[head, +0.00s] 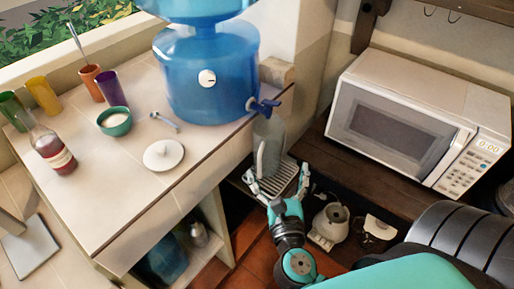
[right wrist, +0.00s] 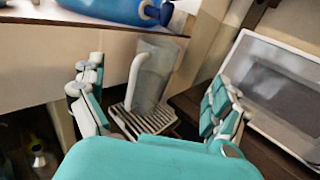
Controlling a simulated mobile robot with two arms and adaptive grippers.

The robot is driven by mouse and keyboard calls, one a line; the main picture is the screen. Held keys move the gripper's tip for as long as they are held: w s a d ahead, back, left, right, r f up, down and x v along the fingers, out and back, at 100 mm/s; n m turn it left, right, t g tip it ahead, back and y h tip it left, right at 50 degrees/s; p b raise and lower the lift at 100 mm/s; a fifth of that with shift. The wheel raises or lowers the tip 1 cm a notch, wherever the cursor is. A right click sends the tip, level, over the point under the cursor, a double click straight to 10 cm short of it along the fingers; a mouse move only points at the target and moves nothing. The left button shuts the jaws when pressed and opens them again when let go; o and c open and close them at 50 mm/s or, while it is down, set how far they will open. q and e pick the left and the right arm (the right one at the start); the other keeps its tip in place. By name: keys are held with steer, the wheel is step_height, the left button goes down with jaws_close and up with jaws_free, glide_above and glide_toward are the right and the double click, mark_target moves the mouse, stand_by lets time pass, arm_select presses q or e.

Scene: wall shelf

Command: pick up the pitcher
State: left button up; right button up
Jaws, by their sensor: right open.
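The pitcher (head: 268,146) is a clear grey jug that stands upright on a slatted drip tray (head: 286,178), below the blue water dispenser's tap. In the right wrist view the pitcher (right wrist: 158,75) shows its pale handle on the left side. My right gripper (head: 277,188) is open, its fingers spread in front of the pitcher. In the right wrist view the fingers (right wrist: 155,105) stand to the left and right of the pitcher, apart from it, with nothing held. My left gripper is not in view.
The blue water dispenser (head: 205,75) stands on the white counter (head: 120,200), its tap (head: 264,105) just above the pitcher. A white microwave (head: 415,120) sits on the dark shelf at right. A small whitish appliance (head: 330,224) stands low, right of my gripper.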

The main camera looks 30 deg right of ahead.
mark_target(270, 138)
steer(key=p+x, duration=0.3)
steer(key=x, duration=0.6)
steer(key=p+x, duration=0.2)
steer(key=x, duration=0.3)
steer(key=shift+a, duration=0.1)
steer(key=shift+w+f, duration=0.15)
steer(key=shift+w, duration=0.1)
steer(key=shift+s, duration=0.15)
steer(key=c, duration=1.5)
steer(key=shift+c, duration=0.5)
steer(key=shift+r, duration=0.35)
